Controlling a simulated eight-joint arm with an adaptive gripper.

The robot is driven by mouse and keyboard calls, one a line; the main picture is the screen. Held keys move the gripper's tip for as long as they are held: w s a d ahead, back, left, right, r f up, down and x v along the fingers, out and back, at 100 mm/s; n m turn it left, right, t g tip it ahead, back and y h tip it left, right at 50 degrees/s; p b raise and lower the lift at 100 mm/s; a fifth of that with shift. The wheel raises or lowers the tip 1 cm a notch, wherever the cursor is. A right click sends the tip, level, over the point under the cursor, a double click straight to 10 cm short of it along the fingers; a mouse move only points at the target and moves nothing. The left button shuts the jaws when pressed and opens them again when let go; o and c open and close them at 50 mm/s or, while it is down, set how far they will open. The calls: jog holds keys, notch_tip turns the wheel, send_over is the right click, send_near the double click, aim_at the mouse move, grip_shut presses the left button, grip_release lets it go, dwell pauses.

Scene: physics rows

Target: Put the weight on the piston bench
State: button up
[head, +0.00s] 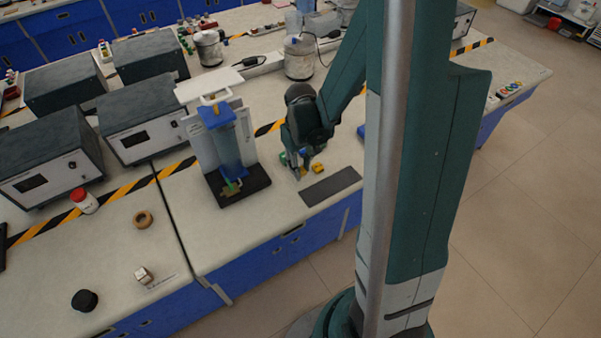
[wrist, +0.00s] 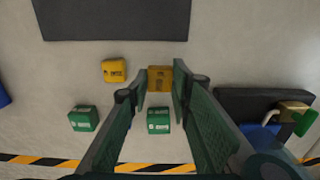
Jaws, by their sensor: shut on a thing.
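The piston bench (head: 228,150) stands upright on a dark base, with a clear blue-tinted cylinder and a white plate on top. In the wrist view part of its black base (wrist: 235,97) shows at the right, with a brass and green fitting. My gripper (wrist: 160,80) is shut on a yellow block-shaped weight (wrist: 160,77) between its fingertips. In the head view my gripper (head: 301,172) is right of the bench, low over the worktop; its fingertips are hard to make out. Another yellow weight (wrist: 114,71) and two green weights (wrist: 83,118) (wrist: 158,120) are close by.
A dark grey mat (head: 331,187) lies by the front edge. Grey instrument boxes (head: 155,115) stand left of the bench, and metal canisters (head: 299,58) stand behind. A striped tape line (wrist: 100,164) runs along the worktop. The left front worktop has a tape roll (head: 143,219) and much free room.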

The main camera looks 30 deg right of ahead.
jog(key=shift+f, duration=1.4)
jog(key=shift+f+b, duration=0.2)
jog(key=shift+b, duration=0.2)
jog(key=o, duration=1)
jog(key=shift+r, duration=0.1)
jog(key=shift+c, duration=0.2)
jog(key=shift+r, duration=0.1)
notch_tip(320, 180, up, 12)
jog(key=p, duration=0.2)
jog(key=shift+r, duration=0.1)
